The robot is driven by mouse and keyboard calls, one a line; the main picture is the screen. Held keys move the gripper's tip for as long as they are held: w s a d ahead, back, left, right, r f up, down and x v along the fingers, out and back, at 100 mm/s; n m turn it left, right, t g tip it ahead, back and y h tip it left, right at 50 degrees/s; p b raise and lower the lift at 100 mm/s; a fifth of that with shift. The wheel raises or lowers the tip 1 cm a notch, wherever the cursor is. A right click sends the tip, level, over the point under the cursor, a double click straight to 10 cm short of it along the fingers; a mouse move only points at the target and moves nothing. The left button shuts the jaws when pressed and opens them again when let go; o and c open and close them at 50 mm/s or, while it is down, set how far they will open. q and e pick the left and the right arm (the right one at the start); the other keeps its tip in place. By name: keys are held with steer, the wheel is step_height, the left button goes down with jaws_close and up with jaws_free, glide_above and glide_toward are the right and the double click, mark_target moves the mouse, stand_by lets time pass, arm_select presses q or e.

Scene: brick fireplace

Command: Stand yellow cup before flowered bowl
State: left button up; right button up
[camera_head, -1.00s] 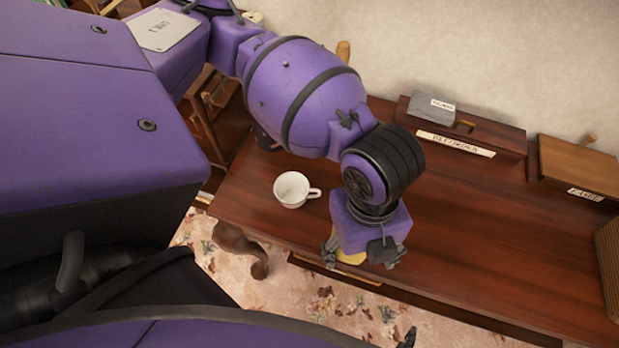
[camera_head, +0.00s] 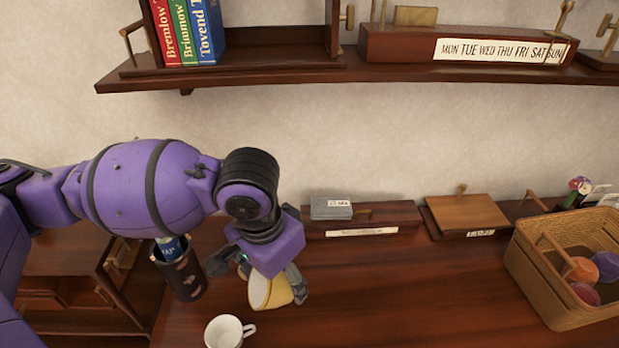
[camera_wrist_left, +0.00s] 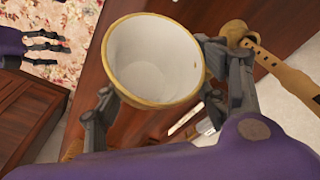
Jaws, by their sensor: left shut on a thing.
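The yellow cup (camera_head: 270,292) has a white inside and is tilted on its side, in the air above the desk. My left gripper (camera_head: 262,278) is shut on it, with a finger on each side. In the left wrist view the cup (camera_wrist_left: 150,101) shows its open mouth and yellow rim between the fingers (camera_wrist_left: 165,95). No flowered bowl shows in the head view. My right gripper (camera_wrist_left: 46,40) shows small at the upper left of the left wrist view, over the flowered carpet, with its fingers apart and empty.
A white cup (camera_head: 224,334) stands on the desk (camera_head: 400,295) below the held cup. A dark patterned holder (camera_head: 183,275) stands left. A wicker basket (camera_head: 540,275) with balls is at right. Low boxes (camera_head: 360,222) line the wall; a shelf (camera_head: 270,80) hangs above. The desk's middle is clear.

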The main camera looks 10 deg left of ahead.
arm_select(q)
steer(key=w+a+r+n, duration=0.1)
steer(key=n, duration=0.1)
steer(key=w+a+r+n, duration=0.1)
steer(key=n, duration=0.1)
steer(key=a+n, duration=0.1)
steer(key=shift+w+a+r+n+y, duration=0.3)
steer(key=shift+w+a+r+n, duration=0.05)
steer(key=shift+w+r+n, duration=0.05)
